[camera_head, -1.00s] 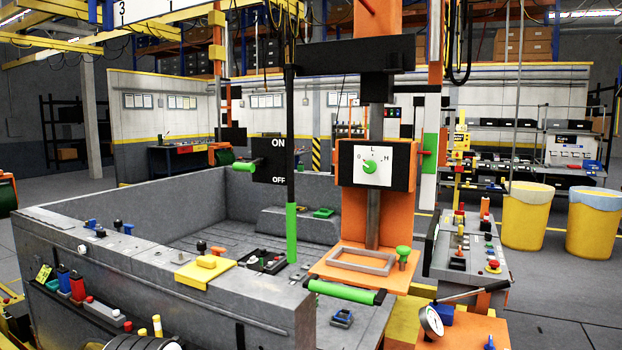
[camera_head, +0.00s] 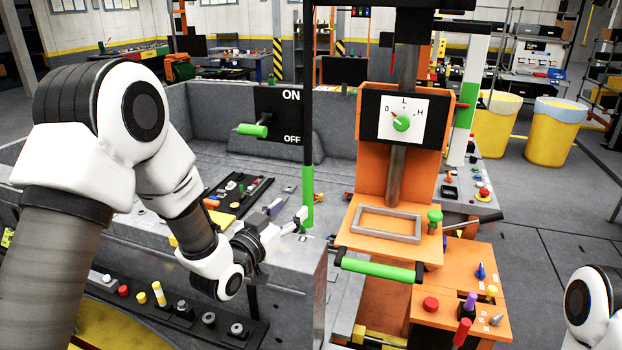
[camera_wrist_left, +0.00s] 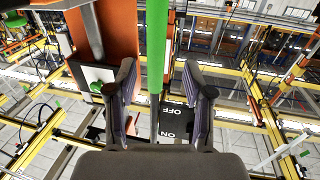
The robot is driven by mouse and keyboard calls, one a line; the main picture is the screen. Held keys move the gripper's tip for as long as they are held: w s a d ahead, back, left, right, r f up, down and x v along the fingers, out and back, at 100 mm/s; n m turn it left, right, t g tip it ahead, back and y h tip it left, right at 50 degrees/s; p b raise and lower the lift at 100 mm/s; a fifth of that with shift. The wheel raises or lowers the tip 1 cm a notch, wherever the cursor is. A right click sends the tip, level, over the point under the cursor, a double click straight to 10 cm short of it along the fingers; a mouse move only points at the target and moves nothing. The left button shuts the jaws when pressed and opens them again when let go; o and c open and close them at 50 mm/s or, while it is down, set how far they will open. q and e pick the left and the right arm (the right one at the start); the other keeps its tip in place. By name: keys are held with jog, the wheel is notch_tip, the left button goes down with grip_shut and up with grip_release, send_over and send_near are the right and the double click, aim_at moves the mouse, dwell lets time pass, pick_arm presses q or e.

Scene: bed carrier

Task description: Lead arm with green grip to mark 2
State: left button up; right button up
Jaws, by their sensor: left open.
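A thin black upright arm (camera_head: 308,100) with a green grip (camera_head: 308,185) at its lower end hangs in the middle of the head view. My left gripper (camera_head: 304,218) is open and sits close beside the lower part of the green grip. In the left wrist view, which is upside down, the green grip (camera_wrist_left: 157,45) lies in line with the gap between the two open fingers (camera_wrist_left: 164,85). I cannot tell whether it is inside them. No numbered mark is readable now. My right gripper is out of view; only a white arm link shows.
An orange stand with a dial plate (camera_head: 403,119) and a green-sleeved bar (camera_head: 378,269) stands right of the grip. An ON/OFF plate (camera_head: 279,115) with a green handle is behind it at left. A grey console (camera_head: 290,270) lies below. Yellow bins (camera_head: 553,130) stand far right.

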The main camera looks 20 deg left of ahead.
aim_at(305, 199)
pick_arm(q)
jog(key=shift+w+d+r+p, duration=0.25)
jog(key=shift+w+d+p, duration=0.1)
jog(key=shift+d, duration=0.1)
jog(key=shift+w+d+r+p, duration=0.25)
jog(key=shift+w+d, duration=0.1)
jog(key=shift+d, duration=0.1)
jog(key=w, duration=0.2)
jog(key=w+p, duration=0.1)
jog(key=w, duration=0.1)
jog(key=w+f+p, duration=0.1)
jog(key=w, duration=0.1)
jog(key=shift+w, duration=0.1)
jog(key=shift+s+d+r, duration=0.1)
jog(key=shift+s+d, duration=0.15)
jog(key=shift+d, duration=0.1)
jog(key=shift+c, duration=0.4)
jog(key=shift+w+a, duration=0.1)
jog(key=shift+a, duration=0.05)
grip_shut()
